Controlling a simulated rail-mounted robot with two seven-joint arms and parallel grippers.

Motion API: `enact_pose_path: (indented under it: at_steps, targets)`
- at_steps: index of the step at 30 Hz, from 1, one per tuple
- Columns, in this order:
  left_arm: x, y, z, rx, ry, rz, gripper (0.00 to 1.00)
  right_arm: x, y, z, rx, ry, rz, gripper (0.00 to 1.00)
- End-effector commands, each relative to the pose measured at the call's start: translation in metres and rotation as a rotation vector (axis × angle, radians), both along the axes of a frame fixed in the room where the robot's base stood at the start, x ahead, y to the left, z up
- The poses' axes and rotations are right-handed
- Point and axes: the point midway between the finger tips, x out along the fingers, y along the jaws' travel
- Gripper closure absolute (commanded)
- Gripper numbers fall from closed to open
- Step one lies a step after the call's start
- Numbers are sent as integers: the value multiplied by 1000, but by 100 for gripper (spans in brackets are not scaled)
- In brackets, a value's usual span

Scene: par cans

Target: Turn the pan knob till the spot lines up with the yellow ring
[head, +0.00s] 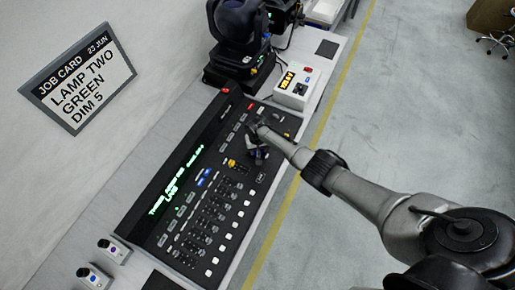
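A black lighting console (168,212) lies on the long grey bench, with a green-lit display, several buttons and faders. My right gripper (257,155) comes in from the right and is over the upper right part of the console. It is small and dark here, so I cannot tell whether its fingers are open or touching a knob. The pan knob cannot be made out and may be hidden by the gripper. No light spot or yellow ring shows. My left gripper is not in view.
Dark moving-head lamps (237,30) stand behind the console. A white box (293,88) with an amber display is beside them. A job card (79,78) reads "LAMP TWO GREEN DIM 5". Two small switch boxes (113,249) sit at the lower left.

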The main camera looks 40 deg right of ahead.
Motion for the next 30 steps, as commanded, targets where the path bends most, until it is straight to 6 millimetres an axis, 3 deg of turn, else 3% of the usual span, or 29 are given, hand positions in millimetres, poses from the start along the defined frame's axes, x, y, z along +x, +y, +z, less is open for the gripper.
enact_pose_path:
  at_steps: [18,19,26,30]
  targets:
    - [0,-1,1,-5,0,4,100,1,0,1,0,-2,39,80]
    - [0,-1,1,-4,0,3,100,1,0,1,0,-1,38,54]
    - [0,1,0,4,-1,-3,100,0,0,0,0,-1,38,32]
    - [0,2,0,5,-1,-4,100,0,0,0,0,-1,38,31]
